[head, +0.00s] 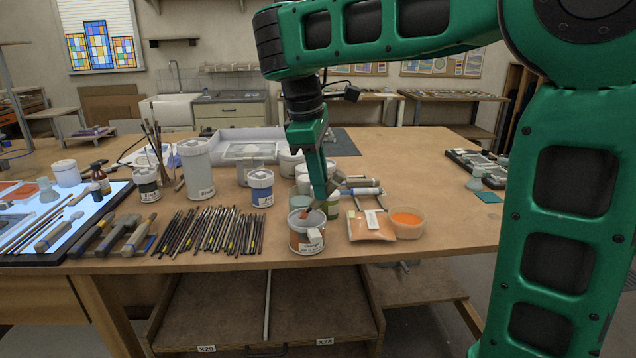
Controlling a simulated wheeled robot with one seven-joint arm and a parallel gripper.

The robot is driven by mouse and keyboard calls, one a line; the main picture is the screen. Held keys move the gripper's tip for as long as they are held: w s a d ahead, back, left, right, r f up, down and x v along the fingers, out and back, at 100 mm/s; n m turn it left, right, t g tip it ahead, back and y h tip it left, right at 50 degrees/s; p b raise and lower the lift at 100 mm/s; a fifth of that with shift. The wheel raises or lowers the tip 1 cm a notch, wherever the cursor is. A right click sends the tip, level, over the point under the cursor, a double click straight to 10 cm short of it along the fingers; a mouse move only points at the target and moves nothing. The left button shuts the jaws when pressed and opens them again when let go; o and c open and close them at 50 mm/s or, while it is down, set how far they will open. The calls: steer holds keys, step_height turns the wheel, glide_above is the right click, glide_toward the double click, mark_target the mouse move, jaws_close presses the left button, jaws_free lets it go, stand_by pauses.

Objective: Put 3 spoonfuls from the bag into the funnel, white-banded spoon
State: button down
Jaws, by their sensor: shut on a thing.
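My green gripper (319,198) points down over an open tin (307,240) with an orange label at the front edge of the table. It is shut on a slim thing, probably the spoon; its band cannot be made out. A small reddish-orange tip (305,214) shows at the tin's mouth just below the fingers. An orange and pale bag (368,230) lies flat to the right of the tin, with a pale piece on top. I cannot pick out the funnel for certain; a small grey-green cone-like piece (475,181) stands at the right of the table.
A shallow bowl of orange powder (405,220) stands right of the bag. Pale tubes (360,190) lie behind it. Several brushes (215,231) lie left of the tin, with white jars (260,187) behind. The table's right middle (430,165) is clear.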

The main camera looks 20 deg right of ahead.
mark_target(331, 177)
steer(key=shift+r, duration=0.1)
stand_by(0.4)
steer(key=shift+s+d+r, duration=0.35)
steer(key=shift+s+r, duration=0.05)
steer(key=shift+r, duration=0.3)
steer(key=shift+s+d+r, duration=0.35)
steer(key=shift+r, duration=0.3)
